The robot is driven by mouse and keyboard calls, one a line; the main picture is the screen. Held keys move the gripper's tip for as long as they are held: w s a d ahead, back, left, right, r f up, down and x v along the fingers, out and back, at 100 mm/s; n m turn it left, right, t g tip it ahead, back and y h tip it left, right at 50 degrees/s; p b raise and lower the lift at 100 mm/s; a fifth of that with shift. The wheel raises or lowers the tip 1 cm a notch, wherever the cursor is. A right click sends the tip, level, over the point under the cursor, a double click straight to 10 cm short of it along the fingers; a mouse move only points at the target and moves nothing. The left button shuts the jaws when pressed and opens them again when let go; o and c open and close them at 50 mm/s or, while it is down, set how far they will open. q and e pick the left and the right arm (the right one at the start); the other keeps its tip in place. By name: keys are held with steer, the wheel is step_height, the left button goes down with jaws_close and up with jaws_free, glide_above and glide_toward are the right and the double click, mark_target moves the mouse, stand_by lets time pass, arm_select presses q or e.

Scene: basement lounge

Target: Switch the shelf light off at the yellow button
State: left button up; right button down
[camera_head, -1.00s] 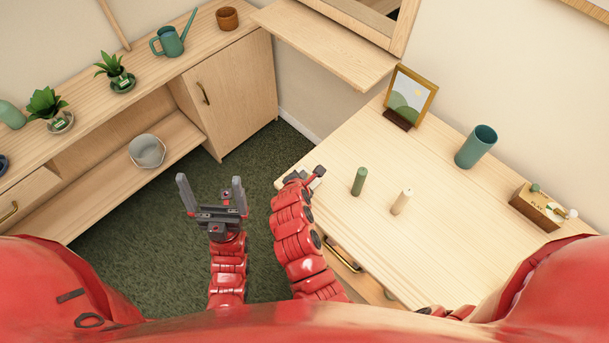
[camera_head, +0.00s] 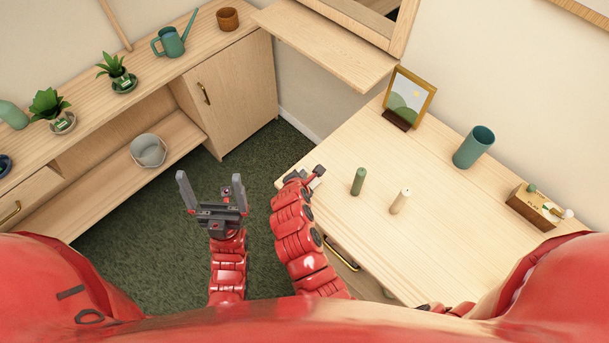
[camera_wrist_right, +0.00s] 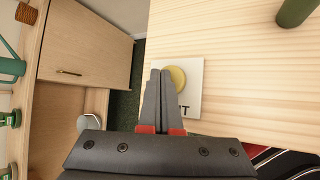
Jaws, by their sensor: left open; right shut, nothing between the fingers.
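The yellow button (camera_wrist_right: 176,77) sits on a pale plate (camera_wrist_right: 188,105) on the wooden table top, close to its edge, in the right wrist view. The plate's lettering is mostly covered; a "T" shows. My right gripper (camera_wrist_right: 160,72) is shut and empty, its fingertips overlapping the left side of the button in that view. I cannot tell whether they touch it. In the head view my right gripper (camera_head: 318,172) is over the table's left corner, and the button cannot be made out there. My left gripper (camera_head: 211,184) is open and empty above the green carpet. No lamp is identifiable.
On the table (camera_head: 410,255) stand a green cylinder (camera_head: 358,182), a cream cylinder (camera_head: 400,201), a picture frame (camera_head: 409,97), a teal vase (camera_head: 474,147) and a wooden box (camera_head: 535,207). A wall shelf (camera_head: 325,45) juts out behind. A low cabinet (camera_head: 235,95) stands left.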

steer(key=shift+r+p, duration=3.1)
steer(key=shift+p, duration=0.5)
steer(key=shift+f, duration=0.1)
